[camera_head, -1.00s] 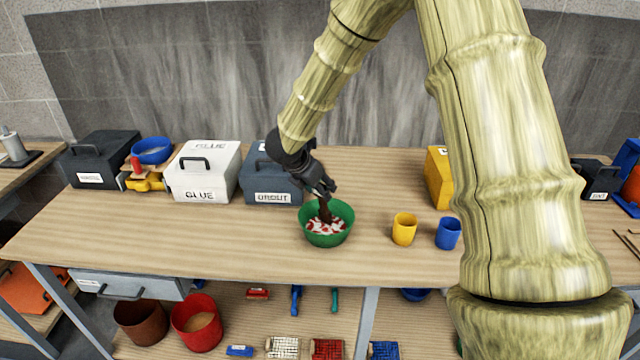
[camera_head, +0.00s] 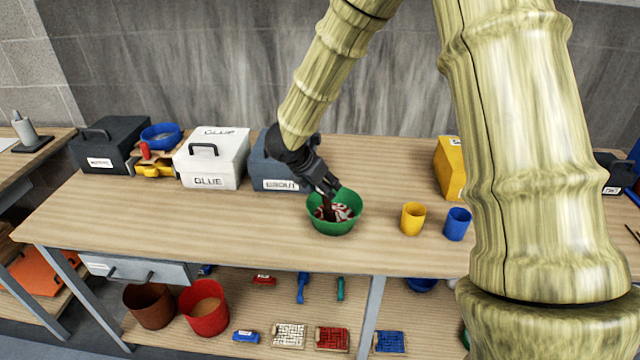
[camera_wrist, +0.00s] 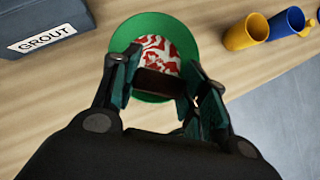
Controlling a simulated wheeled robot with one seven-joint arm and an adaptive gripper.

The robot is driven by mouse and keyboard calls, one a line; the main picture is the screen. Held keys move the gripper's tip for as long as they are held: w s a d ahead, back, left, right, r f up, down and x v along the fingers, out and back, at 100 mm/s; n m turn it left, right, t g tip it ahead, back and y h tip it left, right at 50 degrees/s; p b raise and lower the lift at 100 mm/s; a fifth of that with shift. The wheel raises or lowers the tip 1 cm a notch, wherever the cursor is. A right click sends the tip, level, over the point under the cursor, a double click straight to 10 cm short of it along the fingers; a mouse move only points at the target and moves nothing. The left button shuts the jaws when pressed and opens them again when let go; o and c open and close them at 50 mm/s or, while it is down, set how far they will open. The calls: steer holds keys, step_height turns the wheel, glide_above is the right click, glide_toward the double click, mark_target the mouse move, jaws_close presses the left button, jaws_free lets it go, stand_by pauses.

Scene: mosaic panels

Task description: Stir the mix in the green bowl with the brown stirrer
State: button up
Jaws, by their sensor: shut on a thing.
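The green bowl (camera_head: 348,224) stands on the wooden workbench and holds a red and white mix (camera_head: 343,211), streaked in the wrist view (camera_wrist: 160,50). The brown stirrer (camera_head: 328,208) is held in my gripper (camera_head: 328,188), its lower end down in the mix at the left of the bowl. In the wrist view the stirrer (camera_wrist: 158,84) lies between the two fingers, and the bowl (camera_wrist: 150,21) is just beyond them. My gripper is shut on the stirrer, above the bowl. The stirrer's tip is hidden in the mix.
A grout box (camera_head: 272,174) stands close behind my gripper, with a white glue box (camera_head: 212,165) to its left. A yellow cup (camera_head: 413,219) and a blue cup (camera_head: 456,224) stand right of the bowl. The bench top (camera_head: 190,225) at front left is clear.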

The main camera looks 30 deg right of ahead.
steer(key=shift+s+d+b, duration=0.2)
steer(key=shift+s+b, duration=0.2)
steer(key=shift+s, duration=0.35)
steer(key=shift+w+d+f+b, duration=0.1)
steer(key=shift+w+d+b, duration=0.3)
steer(key=shift+w, duration=0.25)
steer(key=shift+w+d+f+b, duration=0.1)
steer(key=shift+w+d+b, duration=0.3)
steer(key=shift+w, duration=0.2)
steer(key=shift+f, duration=0.25)
stand_by(0.5)
steer(key=shift+r+b, duration=0.1)
steer(key=shift+b, duration=0.25)
stand_by(0.5)
steer(key=shift+w, duration=0.15)
